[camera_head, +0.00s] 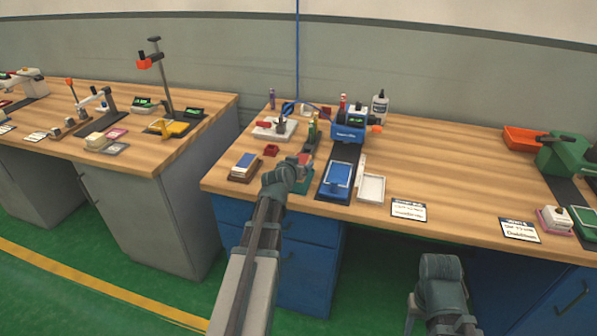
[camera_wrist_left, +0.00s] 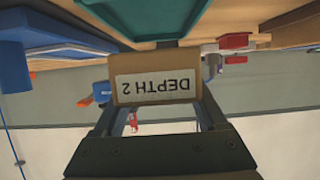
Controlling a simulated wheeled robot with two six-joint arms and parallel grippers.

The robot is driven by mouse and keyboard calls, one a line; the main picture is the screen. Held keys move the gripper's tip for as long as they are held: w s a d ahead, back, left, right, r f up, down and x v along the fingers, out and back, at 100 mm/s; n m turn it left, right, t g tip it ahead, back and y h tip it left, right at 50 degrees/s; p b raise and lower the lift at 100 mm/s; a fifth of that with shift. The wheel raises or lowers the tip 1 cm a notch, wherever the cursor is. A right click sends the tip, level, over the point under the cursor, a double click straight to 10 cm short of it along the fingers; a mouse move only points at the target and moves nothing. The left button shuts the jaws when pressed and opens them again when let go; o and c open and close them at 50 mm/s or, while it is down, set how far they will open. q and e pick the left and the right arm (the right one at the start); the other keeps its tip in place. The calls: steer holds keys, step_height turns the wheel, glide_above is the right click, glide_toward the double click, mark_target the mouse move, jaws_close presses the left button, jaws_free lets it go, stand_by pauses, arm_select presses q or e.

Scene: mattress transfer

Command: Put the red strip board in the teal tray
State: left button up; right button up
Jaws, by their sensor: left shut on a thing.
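My left gripper (camera_head: 303,162) is shut on a tan block-like board (camera_wrist_left: 155,88), whose end carries an upside-down "DEPTH 2" label in the left wrist view. In the head view a small reddish patch (camera_head: 306,158) shows at the fingertips, probably the red strip board; its strip is not seen in the wrist view. The teal tray (camera_head: 300,187) lies at the bench's front edge, partly hidden by my left wrist. It also shows at the top of the wrist view (camera_wrist_left: 140,20), close to the held board. I cannot tell whether they touch.
A brown holder with several boards (camera_head: 243,168) stands left of my gripper. A blue tray (camera_head: 338,180) and a white tray (camera_head: 371,189) lie to the right. A blue machine (camera_head: 350,132) stands behind.

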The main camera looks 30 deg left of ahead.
arm_select(q)
steer(key=shift+a+f+b, duration=0.1)
steer(key=shift+f+b, duration=1.5)
steer(key=shift+f, duration=0.05)
steer(key=shift+w+f, duration=0.1)
steer(key=shift+f, duration=0.15)
steer(key=shift+r, duration=0.15)
steer(key=shift+f+b, duration=0.25)
steer(key=shift+b, duration=0.15)
steer(key=o, duration=1.4)
steer(key=shift+r, duration=0.1)
steer(key=shift+r, duration=0.15)
